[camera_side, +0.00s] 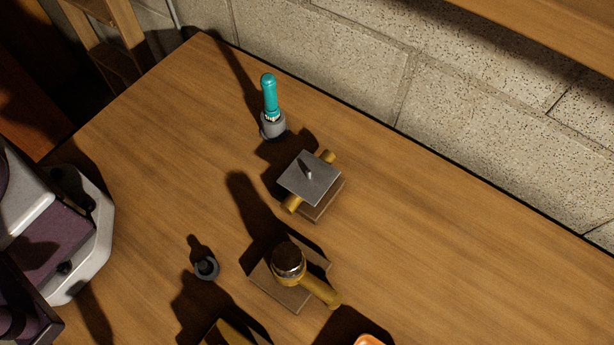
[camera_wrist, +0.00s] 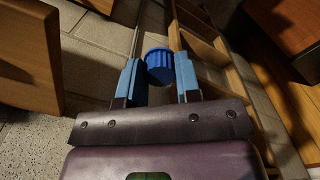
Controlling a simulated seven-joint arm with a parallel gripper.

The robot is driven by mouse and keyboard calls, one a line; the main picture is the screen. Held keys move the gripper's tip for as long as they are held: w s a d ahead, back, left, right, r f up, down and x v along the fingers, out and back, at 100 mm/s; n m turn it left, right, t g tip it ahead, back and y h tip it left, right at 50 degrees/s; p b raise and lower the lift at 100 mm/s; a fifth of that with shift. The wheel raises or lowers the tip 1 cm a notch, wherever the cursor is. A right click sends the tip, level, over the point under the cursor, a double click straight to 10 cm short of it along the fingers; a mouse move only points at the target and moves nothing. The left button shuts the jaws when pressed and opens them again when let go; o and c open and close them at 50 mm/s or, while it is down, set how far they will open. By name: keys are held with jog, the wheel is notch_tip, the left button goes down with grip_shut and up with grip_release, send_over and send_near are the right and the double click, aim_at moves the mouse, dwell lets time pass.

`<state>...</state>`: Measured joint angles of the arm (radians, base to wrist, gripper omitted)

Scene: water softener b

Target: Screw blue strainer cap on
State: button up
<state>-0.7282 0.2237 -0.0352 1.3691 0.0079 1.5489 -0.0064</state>
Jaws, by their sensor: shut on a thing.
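The blue strainer cap (camera_wrist: 160,66), round with a ribbed edge, shows in the wrist view between the tips of the two blue fingers of my gripper (camera_wrist: 159,62). My gripper is shut on it. The wrist view has wall and wooden shelving behind the cap, and no fitting close to it. In the side view the fingers and the cap are not visible. A brass fitting with a dark round top (camera_side: 289,262) and a side pipe sits on a wooden block (camera_side: 262,287) there. I cannot tell for sure whether it is the strainer body.
A grey square plate (camera_side: 308,178) with brass pipe ends sits on a block. A teal-handled tool (camera_side: 269,95) stands upright in a grey holder. A small dark ring-shaped part (camera_side: 206,268) and an orange object (camera_side: 370,341) are nearer the front. The right of the table (camera_side: 470,270) is clear.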

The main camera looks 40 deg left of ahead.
jog(key=shift+f, duration=0.1)
dwell(0.5)
jog(key=s+d+f+m, duration=0.2)
jog(key=d+f+m, duration=0.3)
jog(key=f+m, duration=0.45)
jog(key=s+d+f+m, duration=0.1)
jog(key=d+f+m, duration=0.45)
jog(key=f, duration=0.75)
jog(key=w+d+f+n, duration=0.1)
jog(key=d+f+n, duration=0.1)
jog(key=d, duration=1.2)
jog(key=w+d+f+n, duration=0.2)
jog(key=d+f, duration=0.1)
jog(key=d, duration=1.2)
jog(key=w+d+f+n, duration=0.2)
jog(key=d, duration=1.3)
jog(key=shift+w+f+n, duration=0.1)
jog(key=shift+f+n, duration=0.1)
jog(key=shift+n, duration=0.2)
jog(key=shift+w+d+r, duration=0.1)
jog(key=shift+d+r, duration=0.05)
jog(key=shift+d, duration=0.4)
